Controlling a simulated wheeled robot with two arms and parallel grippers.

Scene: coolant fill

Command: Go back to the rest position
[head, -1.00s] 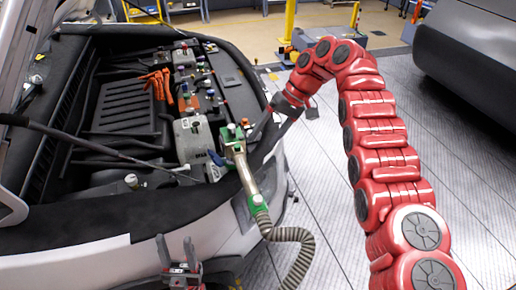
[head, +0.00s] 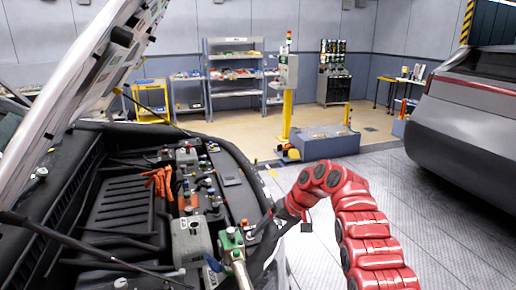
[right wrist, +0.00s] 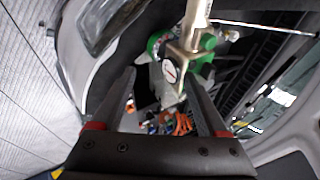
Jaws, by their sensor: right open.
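My right gripper (right wrist: 165,100) is open in the right wrist view, its two dark fingers spread apart. The green and metal filling nozzle (right wrist: 185,62) shows beyond and between the fingers, and I cannot tell whether they touch it. In the head view the nozzle (head: 234,250) stands at the front right of the engine bay, and my right gripper (head: 262,232) is just to its right, with the red arm reaching in from the lower right. My left gripper is out of view.
The car's engine bay (head: 120,205) lies under a raised hood (head: 85,75). Orange cables (head: 160,182) lie inside it. A grey car (head: 470,115) stands at right. Shelves (head: 232,75) and a yellow post (head: 287,112) stand behind. The floor (head: 440,200) at right is clear.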

